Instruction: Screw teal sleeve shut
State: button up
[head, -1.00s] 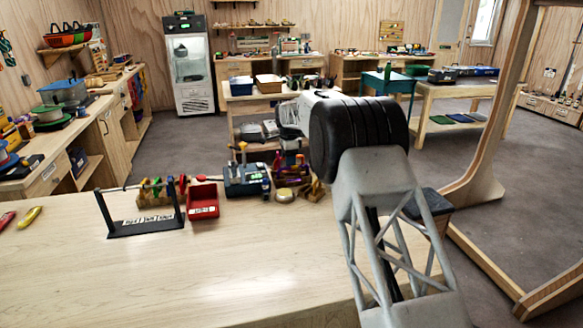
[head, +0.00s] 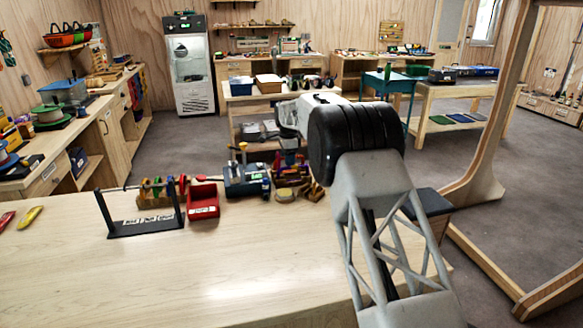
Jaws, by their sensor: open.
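A black rack (head: 145,231) with a crossbar stands on the near wooden bench, left of centre. Small coloured pieces hang or stand around its bar, including green ones (head: 147,188) and a red one (head: 182,184). They are too small for me to tell which is the teal sleeve or whether it is open or shut. White labels (head: 152,219) with unreadable print sit low on the rack. My arm reaches away from the camera at the right of the bench. Its end is hidden behind its own links, so my gripper does not show.
A red bin (head: 203,211) stands just right of the rack. A dark blue box (head: 246,188) and small tools stand further right along the bench's back edge. Yellow (head: 30,217) and red (head: 7,218) pieces lie at the far left. The bench front (head: 220,270) is clear.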

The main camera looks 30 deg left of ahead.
jog(key=shift+w+a, duration=0.1)
jog(key=shift+a, duration=0.05)
jog(key=shift+r, duration=1.4)
dwell(0.5)
jog(key=shift+d, duration=0.2)
jog(key=shift+s+d, duration=0.35)
jog(key=shift+s, duration=0.2)
jog(key=shift+f, duration=0.15)
jog(key=shift+a+f, duration=0.1)
jog(key=shift+f, duration=1.15)
jog(key=shift+w+a, duration=0.45)
jog(key=shift+w, duration=0.05)
